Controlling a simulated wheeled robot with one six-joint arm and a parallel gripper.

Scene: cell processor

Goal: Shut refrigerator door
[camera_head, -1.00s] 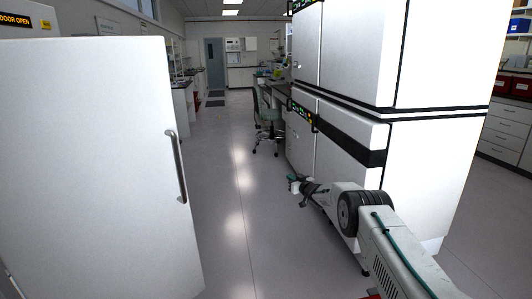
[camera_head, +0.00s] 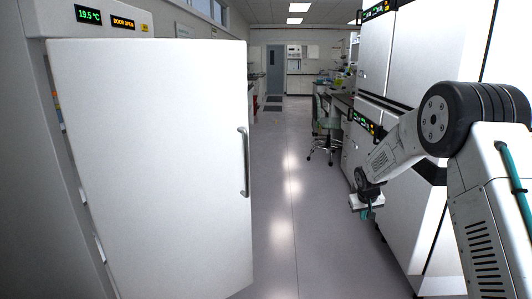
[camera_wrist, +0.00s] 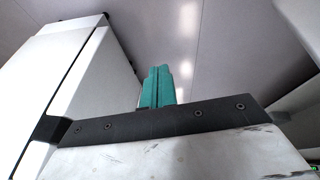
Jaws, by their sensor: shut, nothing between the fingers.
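The refrigerator door (camera_head: 150,170) is a large white panel at the left of the head view, swung open. Its grey vertical handle (camera_head: 244,162) is on the right edge. The refrigerator body (camera_head: 60,20) shows behind it, with a sign reading DOOR OPEN (camera_head: 123,22) and a 19.5 °C display (camera_head: 88,14). My gripper (camera_head: 367,212) is to the right of the door, over the aisle and apart from the door and handle. Its teal fingers (camera_wrist: 158,87) are together and empty in the wrist view. The door is not recognisable in the wrist view.
Tall white stacked cabinets (camera_head: 400,60) stand at the right, close to my arm. A chair (camera_head: 325,135) stands by a bench farther down the aisle. The grey floor (camera_head: 290,200) between door and cabinets is clear.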

